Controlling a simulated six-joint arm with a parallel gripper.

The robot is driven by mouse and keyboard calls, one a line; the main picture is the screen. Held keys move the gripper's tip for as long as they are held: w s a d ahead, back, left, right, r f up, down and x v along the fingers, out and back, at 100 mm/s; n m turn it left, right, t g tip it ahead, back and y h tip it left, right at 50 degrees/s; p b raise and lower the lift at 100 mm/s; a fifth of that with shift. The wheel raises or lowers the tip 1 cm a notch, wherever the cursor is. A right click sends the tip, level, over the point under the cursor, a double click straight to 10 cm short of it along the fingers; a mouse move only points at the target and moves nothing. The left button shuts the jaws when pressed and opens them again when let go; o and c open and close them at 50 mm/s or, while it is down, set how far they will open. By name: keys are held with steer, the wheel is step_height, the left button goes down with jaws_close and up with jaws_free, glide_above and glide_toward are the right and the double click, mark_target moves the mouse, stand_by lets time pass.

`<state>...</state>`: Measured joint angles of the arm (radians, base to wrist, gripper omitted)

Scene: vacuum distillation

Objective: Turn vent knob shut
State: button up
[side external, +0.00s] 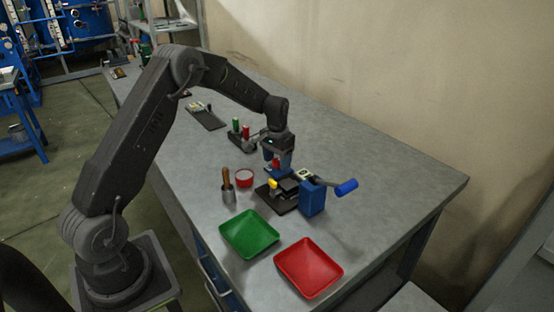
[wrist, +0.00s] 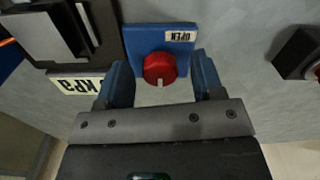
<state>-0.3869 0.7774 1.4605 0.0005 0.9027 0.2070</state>
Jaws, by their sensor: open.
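The vent knob (wrist: 160,68) is a round red knob with a white pointer mark. It is mounted on a blue block (wrist: 133,35) with a label at its upper right that appears to read OPEN, upside down. In the wrist view the pointer mark faces down, toward my gripper (wrist: 162,88). My gripper is open, with one blue finger on each side of the knob, and gaps show between fingers and knob. In the side external view my gripper (side external: 277,162) points down over the knob, of which only a little red shows.
A black device (wrist: 65,30) with a label stands left of the knob block. A blue box (side external: 312,197) with a blue-handled lever (side external: 346,187) stands beside it.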

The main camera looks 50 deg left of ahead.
mark_target(277, 161)
step_height(277, 161, up, 14)
stand_by(0.6)
steer(key=s+d+r+m+t, duration=0.1)
steer(key=s+d+r+t, duration=0.2)
steer(key=s+d+r, duration=0.8)
steer(key=s+d+f+t, duration=0.1)
steer(key=s+d, duration=0.2)
steer(key=s, duration=0.3)
steer(key=s+d+f, duration=0.1)
steer(key=s+d, duration=0.2)
steer(key=s, duration=0.3)
steer(key=s+d+f+m+t, duration=0.1)
steer(key=s+d, duration=0.1)
steer(key=s, duration=0.4)
steer(key=shift+d+f+t, duration=0.3)
steer(key=shift+d+f, duration=0.1)
